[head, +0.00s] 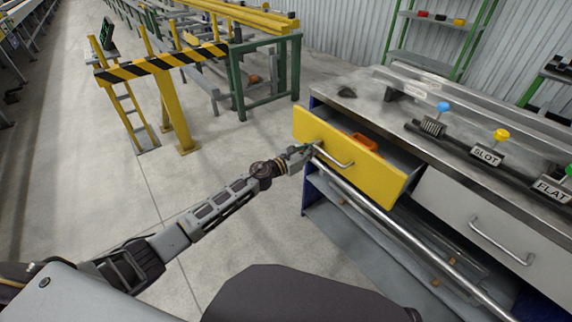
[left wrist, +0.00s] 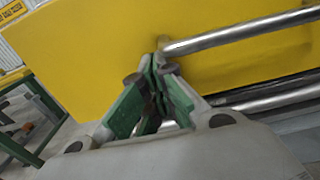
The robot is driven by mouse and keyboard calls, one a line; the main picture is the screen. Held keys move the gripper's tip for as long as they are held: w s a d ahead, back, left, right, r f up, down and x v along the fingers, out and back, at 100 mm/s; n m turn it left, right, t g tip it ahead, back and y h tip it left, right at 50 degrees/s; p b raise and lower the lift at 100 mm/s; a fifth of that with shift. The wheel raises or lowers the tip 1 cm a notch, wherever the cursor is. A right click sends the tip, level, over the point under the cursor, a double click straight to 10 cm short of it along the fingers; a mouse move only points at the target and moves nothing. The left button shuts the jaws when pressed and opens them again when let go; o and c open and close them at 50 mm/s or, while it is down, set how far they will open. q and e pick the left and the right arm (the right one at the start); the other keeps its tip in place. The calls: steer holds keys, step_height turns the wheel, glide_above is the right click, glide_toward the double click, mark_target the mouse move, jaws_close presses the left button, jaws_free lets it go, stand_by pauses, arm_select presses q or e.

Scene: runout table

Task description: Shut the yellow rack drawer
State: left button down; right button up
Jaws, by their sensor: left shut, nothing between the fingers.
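The yellow drawer (head: 370,172) stands pulled out of the rack bench, with a silver bar handle (head: 335,157) on its front. An orange item (head: 362,141) shows inside it. My left gripper (head: 309,149) is at the left end of the handle, close to the drawer front. In the left wrist view the gripper (left wrist: 155,62) is shut and empty, its green-padded fingertips together beside the handle's end (left wrist: 180,47), against or very near the yellow face (left wrist: 100,45). I cannot tell whether they touch. My right gripper is not in view.
A grey drawer (head: 480,225) with its own handle is to the right. A long metal rail (head: 400,235) runs below the yellow drawer. Tools with coloured knobs lie on the bench top (head: 395,112). A striped barrier (head: 165,61) stands at back left; the floor between is clear.

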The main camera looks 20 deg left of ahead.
arm_select(q)
steer(key=b+x, duration=0.3)
steer(key=x, duration=0.7)
steer(key=shift+f, duration=0.1)
steer(key=shift+w+d+b, duration=0.15)
steer(key=shift+w+b, duration=0.1)
steer(key=shift+b, duration=0.05)
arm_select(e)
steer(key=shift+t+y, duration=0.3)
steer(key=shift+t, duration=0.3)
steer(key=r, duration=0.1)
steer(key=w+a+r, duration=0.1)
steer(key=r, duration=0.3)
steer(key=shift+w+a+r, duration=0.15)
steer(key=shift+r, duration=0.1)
arm_select(q)
steer(key=shift+r, duration=0.3)
steer(key=shift+f, duration=0.1)
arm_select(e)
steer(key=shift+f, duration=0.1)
